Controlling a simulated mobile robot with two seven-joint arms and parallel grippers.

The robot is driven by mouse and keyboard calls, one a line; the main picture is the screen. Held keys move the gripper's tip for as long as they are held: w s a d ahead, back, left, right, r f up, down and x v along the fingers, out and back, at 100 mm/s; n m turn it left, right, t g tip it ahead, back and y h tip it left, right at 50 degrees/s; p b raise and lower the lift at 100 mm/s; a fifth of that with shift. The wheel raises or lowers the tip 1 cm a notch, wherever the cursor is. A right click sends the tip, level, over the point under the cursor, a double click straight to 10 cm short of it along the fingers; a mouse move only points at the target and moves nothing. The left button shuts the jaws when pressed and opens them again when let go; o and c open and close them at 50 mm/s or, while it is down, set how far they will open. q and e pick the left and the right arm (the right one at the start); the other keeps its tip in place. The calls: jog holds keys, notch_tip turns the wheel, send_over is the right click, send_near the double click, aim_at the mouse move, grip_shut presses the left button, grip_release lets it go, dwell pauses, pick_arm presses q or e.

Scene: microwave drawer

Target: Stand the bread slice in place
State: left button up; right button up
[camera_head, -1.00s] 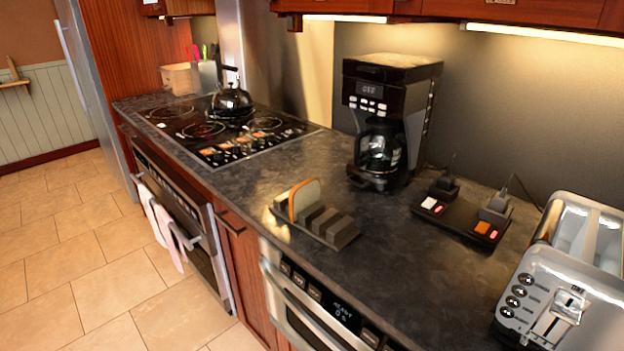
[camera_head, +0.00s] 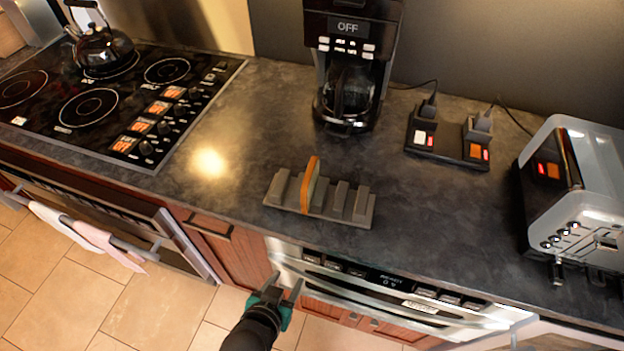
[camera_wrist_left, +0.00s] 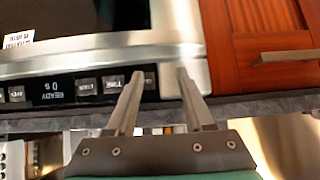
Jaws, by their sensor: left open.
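The bread slice (camera_head: 310,186) stands on edge in a grey slotted rack (camera_head: 335,212) on the dark counter. It sits between two of the rack's upright dividers, left of the rack's middle, and looks close to upright. My left gripper (camera_head: 284,287) is open and empty, low in front of the counter edge and below the rack. In the left wrist view its two fingers (camera_wrist_left: 160,100) are apart, with the drawer front's control panel beyond them. The bread slice does not show in the wrist view. My right gripper is not in view.
The microwave drawer (camera_head: 390,290) is under the counter edge, close to my left gripper. A coffee maker (camera_head: 352,65) stands behind the rack. A toaster (camera_head: 575,190) and a switch strip (camera_head: 448,148) are to the right. The stove (camera_head: 110,100) is left. The counter around the rack is clear.

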pick_arm(q)
jog(key=w+r+t+p, duration=0.2)
jog(key=w+r, duration=0.1)
jog(key=r, duration=0.9)
jog(key=t+p, duration=0.2)
send_near(309, 171)
jog(key=shift+n+h, duration=0.3)
jog(key=x, duration=0.3)
jog(key=a+x, duration=0.1)
jog(key=x, duration=0.1)
jog(key=shift+w+d, duration=0.1)
jog(key=shift+w, duration=0.25)
jog(key=shift+d+b+x, duration=0.15)
jog(key=shift+b+x, duration=0.1)
jog(key=shift+x, duration=1.05)
jog(key=shift+d+b+x, duration=0.15)
jog(key=shift+b+x, duration=0.05)
jog(key=shift+x, duration=1.1)
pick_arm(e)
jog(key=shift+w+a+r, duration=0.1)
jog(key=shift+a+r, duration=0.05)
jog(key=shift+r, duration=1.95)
pick_arm(q)
jog(key=shift+s+f, duration=0.1)
jog(key=shift+s, duration=0.05)
grip_shut()
